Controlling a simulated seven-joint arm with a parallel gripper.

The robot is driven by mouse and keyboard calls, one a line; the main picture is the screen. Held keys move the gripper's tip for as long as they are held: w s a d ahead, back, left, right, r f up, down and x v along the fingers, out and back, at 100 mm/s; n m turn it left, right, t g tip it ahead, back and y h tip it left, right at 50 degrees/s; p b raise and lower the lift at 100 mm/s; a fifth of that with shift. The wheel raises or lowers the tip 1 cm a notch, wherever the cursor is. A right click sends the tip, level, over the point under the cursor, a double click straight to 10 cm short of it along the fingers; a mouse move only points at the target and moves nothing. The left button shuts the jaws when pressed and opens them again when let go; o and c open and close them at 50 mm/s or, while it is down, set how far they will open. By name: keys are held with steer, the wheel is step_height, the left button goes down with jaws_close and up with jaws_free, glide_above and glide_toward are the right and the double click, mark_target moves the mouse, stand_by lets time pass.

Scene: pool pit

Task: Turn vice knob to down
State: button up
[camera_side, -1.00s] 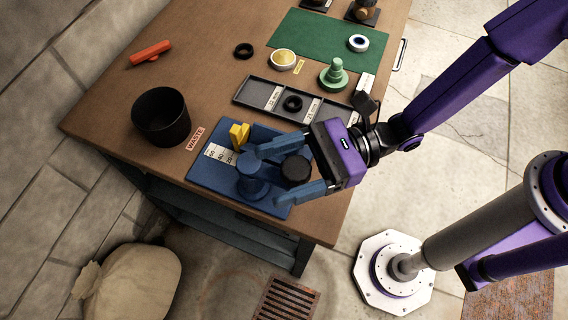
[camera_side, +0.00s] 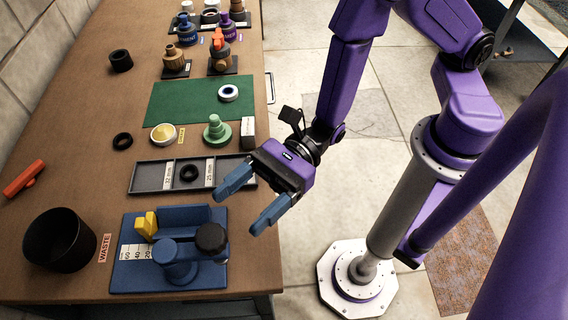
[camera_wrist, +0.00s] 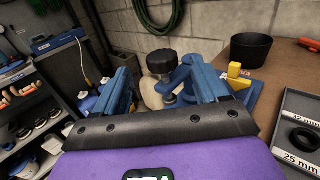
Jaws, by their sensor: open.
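The blue vice (camera_side: 175,252) is fixed on a blue base plate (camera_side: 128,284) at the near end of the bench, with a yellow pointer (camera_side: 147,225) beside a numbered scale. Its black knob (camera_side: 211,238) is at the right end of the vice. In the wrist view the knob (camera_wrist: 161,62) shows between my fingers, farther off. My gripper (camera_side: 238,206) is open and empty, its blue fingers to the upper right of the knob and apart from it. The wrist view shows both fingers (camera_wrist: 160,88) spread wide.
A grey tray (camera_side: 147,190) with a black ring (camera_side: 190,173) lies behind the vice. A black waste bin (camera_side: 60,240) stands to its left. Behind are a green mat (camera_side: 185,115), a green stepped part (camera_side: 217,131) and a yellow-topped dish (camera_side: 163,135).

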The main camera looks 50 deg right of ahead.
steer(key=d, duration=0.8)
steer(key=shift+s+d, duration=0.15)
steer(key=shift+d, duration=0.05)
steer(key=n+g+h, duration=0.1)
steer(key=n+g, duration=0.3)
steer(key=g, duration=0.2)
glide_toward(210, 236)
steer(key=shift+g, duration=0.4)
steer(key=x, duration=1)
steer(key=shift+a+f, duration=0.1)
steer(key=shift+f, duration=0.05)
steer(key=shift+c, duration=0.5)
steer(key=c, duration=0.9)
